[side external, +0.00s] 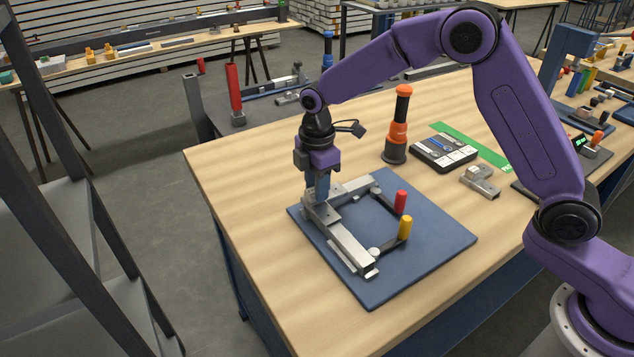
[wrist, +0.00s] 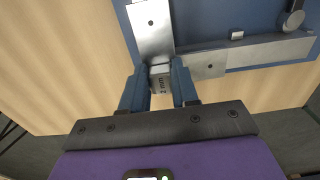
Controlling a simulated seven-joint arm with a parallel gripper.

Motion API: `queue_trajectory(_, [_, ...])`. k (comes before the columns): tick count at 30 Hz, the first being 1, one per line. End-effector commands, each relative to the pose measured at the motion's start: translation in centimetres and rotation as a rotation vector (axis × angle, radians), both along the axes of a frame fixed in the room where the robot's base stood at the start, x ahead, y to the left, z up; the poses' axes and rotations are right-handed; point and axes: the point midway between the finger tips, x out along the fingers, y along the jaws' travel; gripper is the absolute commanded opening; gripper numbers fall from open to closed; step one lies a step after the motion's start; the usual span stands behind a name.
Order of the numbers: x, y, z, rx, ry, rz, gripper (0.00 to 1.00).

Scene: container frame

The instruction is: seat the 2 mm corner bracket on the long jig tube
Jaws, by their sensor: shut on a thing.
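My gripper (side external: 318,200) is shut on the 2 mm corner bracket, at the outer corner of the jig frame. In the wrist view the blue fingers (wrist: 159,76) pinch the bracket's grey block (wrist: 160,85), marked "2 mm". Pale plates with dark holes spread from that corner and look like the bracket's arms. A long pale tube (side external: 347,248) runs from the corner towards the front of the blue jig board (side external: 430,257); a tube also runs right in the wrist view (wrist: 270,51). I cannot tell whether the bracket sits flush on it.
Clamps with a red handle (side external: 401,201) and a yellow handle (side external: 405,227) stand on the board's right side. Another grey bracket (side external: 480,181), a dark tray device (side external: 443,152) and an orange-and-black tool (side external: 397,130) stand behind. The table's left strip is clear.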

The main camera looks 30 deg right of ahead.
Motion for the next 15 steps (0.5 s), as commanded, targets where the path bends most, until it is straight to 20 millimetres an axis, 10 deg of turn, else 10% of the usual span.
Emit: queue_trajectory(15, [-0.01,0.00,-0.70,0.000,0.000,0.000,0.00])
